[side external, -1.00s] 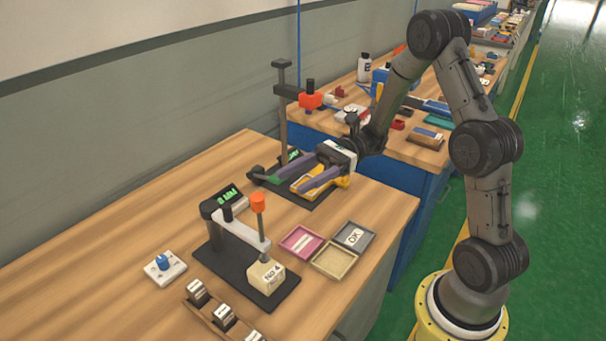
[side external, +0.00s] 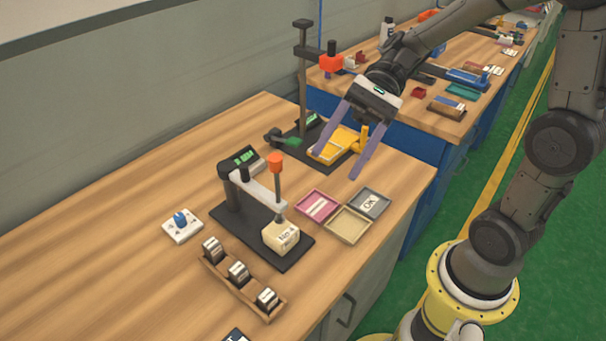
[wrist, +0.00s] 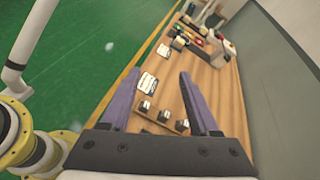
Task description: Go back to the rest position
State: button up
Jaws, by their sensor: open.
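My gripper (side external: 345,140) is open with its two purple fingers spread wide and nothing between them. In the side external view it hangs in the air over the far right part of the wooden bench, near a black stand with an orange-red head (side external: 331,62) and a yellow tray (side external: 334,146). The fingers overlap the yellow tray in the picture but I see no grip on it. In the wrist view my gripper (wrist: 155,100) shows empty, with the bench and floor beyond.
On the wooden bench (side external: 130,170) stand a gauge with a cream block (side external: 281,237), pink (side external: 317,206), tan (side external: 348,225) and grey (side external: 369,203) trays, a blue-knob box (side external: 182,226) and a rack of weights (side external: 240,285). The bench's left part is clear.

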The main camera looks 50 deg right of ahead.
jog(key=s+d+f+n+t+h, duration=0.1)
jog(key=s+d+f+n+h, duration=0.15)
jog(key=s+n+h, duration=0.6)
jog(key=d+n+t+h, duration=0.3)
jog(key=d+t+h, duration=0.2)
jog(key=d, duration=0.5)
jog(key=shift+f+t, duration=0.45)
jog(key=shift+t, duration=0.15)
